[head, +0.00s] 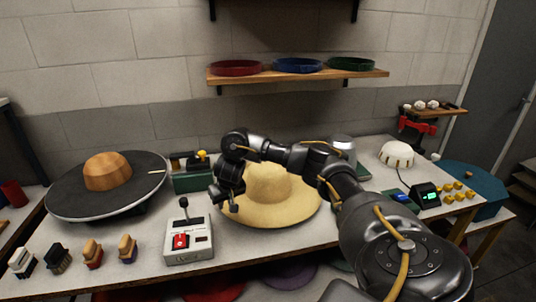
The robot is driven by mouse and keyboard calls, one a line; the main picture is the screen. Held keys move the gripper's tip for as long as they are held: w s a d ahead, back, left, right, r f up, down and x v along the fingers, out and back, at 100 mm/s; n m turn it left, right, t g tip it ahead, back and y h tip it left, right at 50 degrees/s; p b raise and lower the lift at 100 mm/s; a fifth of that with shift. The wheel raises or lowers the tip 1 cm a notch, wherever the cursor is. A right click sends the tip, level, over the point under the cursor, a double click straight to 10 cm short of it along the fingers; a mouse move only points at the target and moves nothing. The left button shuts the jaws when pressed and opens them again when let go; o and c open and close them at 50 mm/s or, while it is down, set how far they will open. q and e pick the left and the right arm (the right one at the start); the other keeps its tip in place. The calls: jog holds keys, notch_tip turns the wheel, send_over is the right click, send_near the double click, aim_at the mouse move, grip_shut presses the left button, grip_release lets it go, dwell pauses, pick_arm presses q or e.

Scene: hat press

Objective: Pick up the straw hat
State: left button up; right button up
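The pale yellow straw hat (290,207) lies brim down on the middle of the grey worktable, its rounded crown up. My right arm reaches across its top and right side and hides part of the crown and brim. My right gripper (225,205) points down at the left edge of the brim. Its two fingers look apart, with nothing seen between them. Whether a finger touches the brim I cannot tell. My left gripper is not in view.
Left of the hat stand a grey control box (188,242) with a lever and red switch, and a dark round plate (75,190) with a wooden hat block (107,171). Several brushes line the front left. A shelf (300,77) with coloured rings hangs behind. A green-lit display (428,197) stands right.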

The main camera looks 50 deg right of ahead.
aim_at(224, 209)
jog(key=x, duration=0.5)
jog(key=shift+w, duration=0.2)
jog(key=shift+c, duration=0.4)
